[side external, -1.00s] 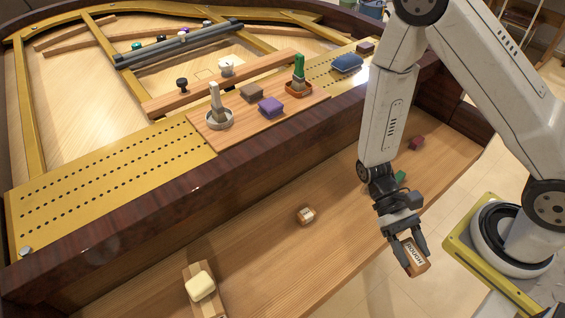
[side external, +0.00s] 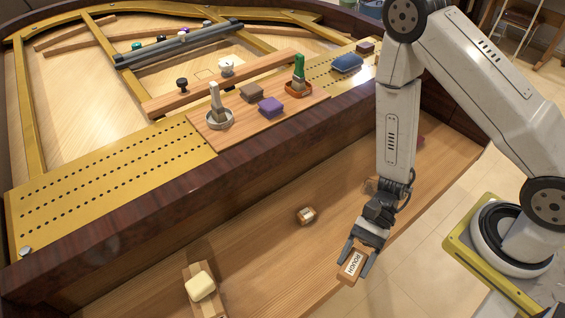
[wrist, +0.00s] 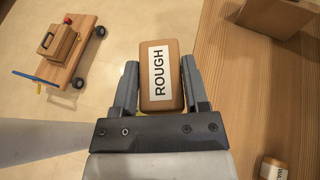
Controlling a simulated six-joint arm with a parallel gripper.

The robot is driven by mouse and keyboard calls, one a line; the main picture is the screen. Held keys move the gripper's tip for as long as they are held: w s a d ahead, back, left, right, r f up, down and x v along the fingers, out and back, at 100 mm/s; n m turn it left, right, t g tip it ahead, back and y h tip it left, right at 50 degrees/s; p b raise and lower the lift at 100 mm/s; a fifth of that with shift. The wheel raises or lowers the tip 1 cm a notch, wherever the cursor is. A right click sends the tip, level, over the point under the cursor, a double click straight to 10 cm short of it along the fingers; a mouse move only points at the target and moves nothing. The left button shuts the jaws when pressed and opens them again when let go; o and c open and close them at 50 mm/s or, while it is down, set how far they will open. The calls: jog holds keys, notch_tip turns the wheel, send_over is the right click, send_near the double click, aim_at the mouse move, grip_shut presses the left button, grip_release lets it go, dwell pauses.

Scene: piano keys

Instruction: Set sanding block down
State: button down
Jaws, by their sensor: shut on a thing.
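The sanding block (side external: 352,265) is a brown block with a white label reading "ROUGH". My gripper (side external: 356,258) is shut on it, one finger along each side. It hangs by the front edge of the wooden keybed shelf (side external: 265,255) in the side view; its height above the shelf is hard to tell. In the wrist view the block (wrist: 160,75) sits between the fingers of my gripper (wrist: 160,82), label facing the camera. Floor shows to its left and the shelf's wood to its right.
A small labelled block (side external: 306,215) lies mid-shelf. A cream block on a wooden piece (side external: 201,287) is at the front left. A board (side external: 235,125) with brushes and blocks rests above. A wheeled wooden cart (wrist: 65,55) stands on the floor. Shelf between the blocks is clear.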

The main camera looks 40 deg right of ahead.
jog(key=shift+w+d+f+m+t+y, duration=0.1)
jog(key=shift+w+f+m+t, duration=0.3)
jog(key=shift+w+m+t, duration=0.25)
jog(key=shift+w+f+m+t+y, duration=0.1)
jog(key=shift+w+f+m+t, duration=0.3)
jog(key=shift+w+m+t, duration=0.25)
jog(key=shift+w+d+f+m+t+y, duration=0.1)
jog(key=shift+w+f+m+t, duration=0.35)
jog(key=shift+t, duration=0.35)
send_over(282, 261)
jog(key=s, duration=0.1)
jog(key=f, duration=0.8)
jog(key=shift+d+f, duration=0.2)
jog(key=shift+d, duration=0.1)
jog(key=shift+w+a+f, duration=0.15)
jog(key=shift+w+f, duration=0.1)
jog(key=shift+f, duration=0.2)
jog(key=shift+w+a+f, duration=0.1)
jog(key=shift+w+f, duration=0.15)
jog(key=shift+f, duration=1.55)
jog(key=shift+f, duration=0.1)
